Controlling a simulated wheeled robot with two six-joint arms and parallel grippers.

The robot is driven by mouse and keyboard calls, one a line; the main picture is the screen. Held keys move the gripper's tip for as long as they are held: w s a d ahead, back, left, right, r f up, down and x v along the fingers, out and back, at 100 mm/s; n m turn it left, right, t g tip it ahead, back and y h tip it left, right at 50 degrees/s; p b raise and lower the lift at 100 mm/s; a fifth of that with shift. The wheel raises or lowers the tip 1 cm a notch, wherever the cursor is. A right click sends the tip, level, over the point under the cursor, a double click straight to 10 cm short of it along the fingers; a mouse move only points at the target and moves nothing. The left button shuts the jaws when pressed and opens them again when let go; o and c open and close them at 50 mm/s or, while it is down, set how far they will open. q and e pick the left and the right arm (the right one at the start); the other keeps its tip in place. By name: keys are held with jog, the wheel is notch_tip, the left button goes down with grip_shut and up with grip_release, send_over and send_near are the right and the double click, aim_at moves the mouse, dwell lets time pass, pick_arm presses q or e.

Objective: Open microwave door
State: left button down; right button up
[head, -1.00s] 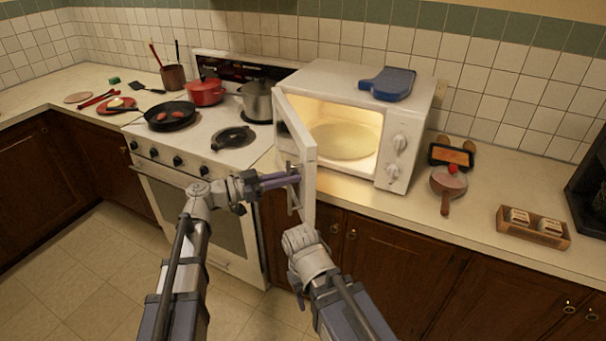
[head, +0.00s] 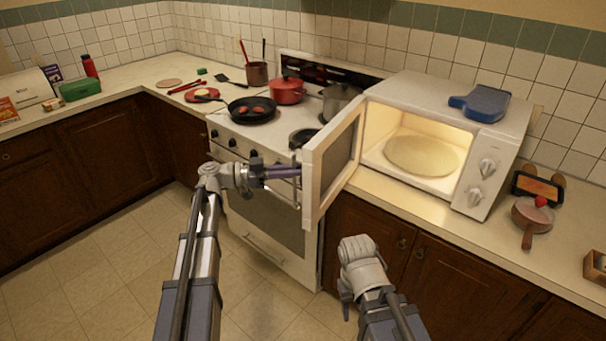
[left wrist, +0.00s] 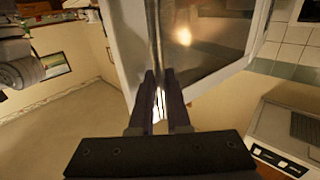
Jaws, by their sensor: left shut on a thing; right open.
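The white microwave (head: 452,135) stands on the counter with its lit inside and round plate (head: 422,156) in plain view. Its door (head: 332,160) is swung wide open toward the left, out over the counter's front edge. My left gripper (head: 292,172) is shut on the door's metal handle, on the door's outer face. In the left wrist view the handle (left wrist: 155,50) runs up from between the two dark fingers (left wrist: 160,100). My right gripper (head: 350,290) hangs low in front of the cabinets, apart from the microwave, with its fingers mostly hidden.
A stove (head: 265,190) with a black pan (head: 252,109), a red pot (head: 287,90) and a steel pot (head: 340,100) stands left of the microwave. A blue item (head: 480,103) lies on the microwave's top. A small pan (head: 532,214) sits to its right. The floor ahead is clear.

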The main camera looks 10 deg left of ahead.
pick_arm(q)
jog(key=shift+w+a, duration=0.1)
dwell(0.3)
jog(key=c, duration=0.9)
grip_release()
jog(key=shift+a, duration=0.1)
jog(key=v, duration=0.7)
jog(key=shift+a, duration=0.3)
